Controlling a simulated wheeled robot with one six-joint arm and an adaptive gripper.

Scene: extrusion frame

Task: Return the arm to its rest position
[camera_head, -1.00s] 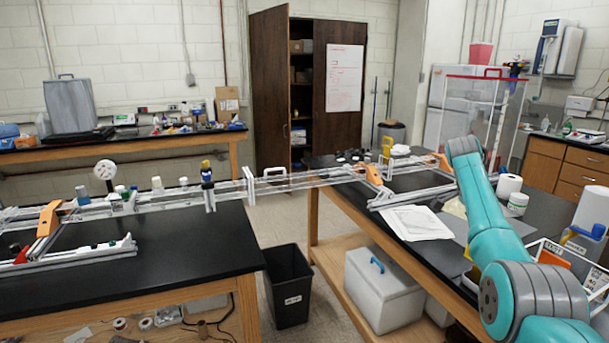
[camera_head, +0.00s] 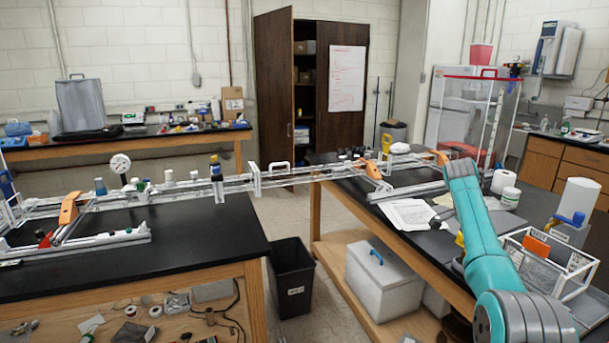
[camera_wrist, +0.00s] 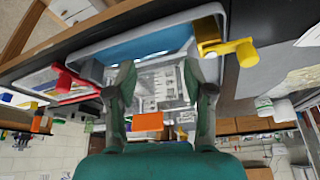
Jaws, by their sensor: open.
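My gripper (camera_wrist: 160,95) shows in the wrist view with its two fingers spread apart and nothing between them. Behind the fingers is a tray or bin (camera_wrist: 200,25) with a light rim and a blue inside. In the head view my teal arm comes up from the lower right and bends at an elbow over the right bench; my gripper is not visible there.
An extrusion frame (camera_head: 285,180) spans the gap between the left bench (camera_head: 200,233) and the right bench (camera_head: 335,187). A white wire rack (camera_head: 580,270) and a white-and-blue container (camera_head: 578,198) stand right of my arm. A black bin (camera_head: 291,278) stands on the floor.

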